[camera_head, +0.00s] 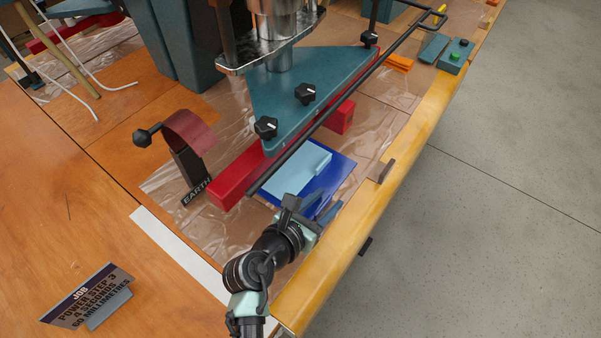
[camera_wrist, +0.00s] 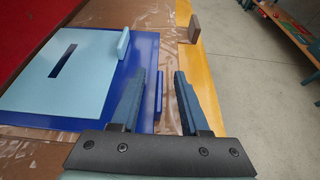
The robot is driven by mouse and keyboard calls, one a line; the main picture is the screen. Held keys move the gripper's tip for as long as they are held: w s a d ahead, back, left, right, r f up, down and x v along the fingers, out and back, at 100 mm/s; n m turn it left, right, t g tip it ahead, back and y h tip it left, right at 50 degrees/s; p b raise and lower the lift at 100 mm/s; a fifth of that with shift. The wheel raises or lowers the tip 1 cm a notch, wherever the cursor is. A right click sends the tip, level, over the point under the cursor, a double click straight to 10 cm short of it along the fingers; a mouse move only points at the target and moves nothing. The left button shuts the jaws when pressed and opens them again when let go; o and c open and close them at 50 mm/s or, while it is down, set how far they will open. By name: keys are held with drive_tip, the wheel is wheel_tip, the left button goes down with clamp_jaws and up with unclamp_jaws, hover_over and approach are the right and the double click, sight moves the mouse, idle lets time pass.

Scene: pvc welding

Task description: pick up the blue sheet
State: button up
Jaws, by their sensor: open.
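The dark blue sheet (camera_head: 337,175) lies flat on the plastic-covered table under the press. In the wrist view the dark blue sheet (camera_wrist: 138,72) has a short upright blue tab (camera_wrist: 159,92) near its right edge. A smaller light blue sheet (camera_wrist: 40,82) with a dark slot and its own upright tab (camera_wrist: 123,44) lies on top and hides much of it. My gripper (camera_head: 311,208) is at the near edge of the dark blue sheet. In the wrist view my gripper (camera_wrist: 167,80) is open, with the blue tab between its fingers, closer to the left one. Contact cannot be told.
A red bar (camera_head: 236,178) and black rod (camera_head: 330,112) run beside the sheets under the teal press plate (camera_head: 318,80). A job sign (camera_head: 88,296) stands at left; open floor lies right.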

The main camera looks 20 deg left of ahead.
clamp_jaws()
idle(1.3)
